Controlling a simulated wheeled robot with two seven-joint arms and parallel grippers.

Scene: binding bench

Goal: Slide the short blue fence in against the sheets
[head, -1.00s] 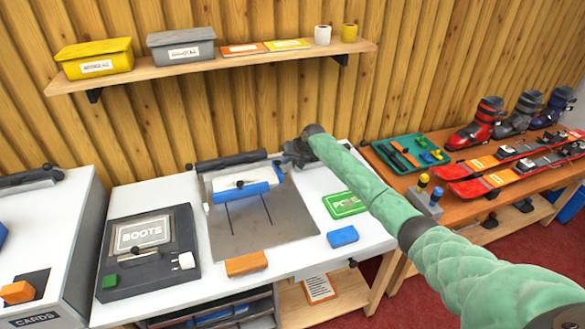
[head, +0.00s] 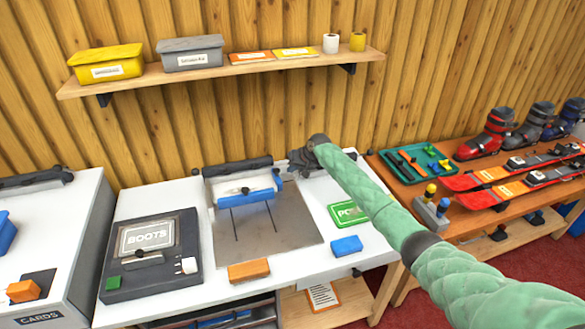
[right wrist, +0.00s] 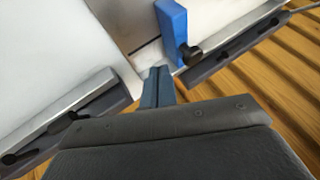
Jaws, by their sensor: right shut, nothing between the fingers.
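The short blue fence (head: 278,173) stands at the back right of the sheets on the metal plate, partly hidden in the head view. The right wrist view shows it as a blue block (right wrist: 172,28) with a black knob. A longer blue fence (head: 250,199) lies along the front of the pale sheets (head: 243,187). My right gripper (head: 298,165) is just right of the short fence at the back of the bench. In the wrist view its fingers (right wrist: 157,80) are shut and empty close to the fence; I cannot tell whether they touch it. My left gripper is out of view.
The metal plate (head: 285,235) has slots and a dark bar (head: 236,166) behind it. An orange block (head: 249,271), a blue block (head: 346,245) and a green pad (head: 349,213) lie nearby. A BOOTS box (head: 150,270) stands left. A shelf (head: 220,74) hangs above.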

